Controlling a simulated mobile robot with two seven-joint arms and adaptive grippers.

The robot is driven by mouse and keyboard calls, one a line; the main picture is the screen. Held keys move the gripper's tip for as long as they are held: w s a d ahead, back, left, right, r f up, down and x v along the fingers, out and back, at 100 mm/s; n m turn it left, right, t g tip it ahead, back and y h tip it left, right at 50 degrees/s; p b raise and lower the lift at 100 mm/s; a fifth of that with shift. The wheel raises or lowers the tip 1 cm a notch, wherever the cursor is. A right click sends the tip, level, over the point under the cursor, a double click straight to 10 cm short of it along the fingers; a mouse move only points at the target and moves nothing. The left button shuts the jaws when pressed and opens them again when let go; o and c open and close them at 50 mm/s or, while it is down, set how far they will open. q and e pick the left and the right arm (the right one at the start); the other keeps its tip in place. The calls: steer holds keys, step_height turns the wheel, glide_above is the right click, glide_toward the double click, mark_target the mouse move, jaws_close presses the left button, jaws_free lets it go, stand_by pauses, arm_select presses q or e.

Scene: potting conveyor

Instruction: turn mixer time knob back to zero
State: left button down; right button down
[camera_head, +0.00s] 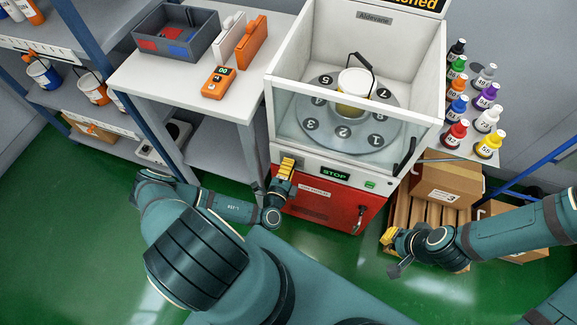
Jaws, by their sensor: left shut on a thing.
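The mixer (330,190) is a white cabinet with a red lower front. Its clear-walled top holds a numbered turntable (310,124) with a white, handled bucket (357,85) on it. My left gripper (287,163), with yellow fingers, is at the left of the front panel, shut on what seems to be the time knob. The fingers hide the knob, so its setting cannot be read. A dark display reading STOP (335,173) sits to the right of the gripper. My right gripper (388,238) hangs low at the right, away from the panel; its opening is unclear.
A white table (150,85) on the left holds a grey bin (177,32) and an orange meter (219,82). Several bottles (459,107) stand right of the mixer. Boxes (447,184) and a wooden pallet (402,210) lie near my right arm.

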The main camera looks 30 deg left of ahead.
arm_select(q)
steer(key=shift+w+r, duration=0.1)
stand_by(0.3)
steer(key=c, duration=0.5)
jaws_free()
steer(key=shift+c, duration=0.2)
steer(key=shift+s, duration=0.2)
steer(key=v, duration=1.1)
steer(key=shift+s+d, duration=0.2)
steer(key=shift+s, duration=0.15)
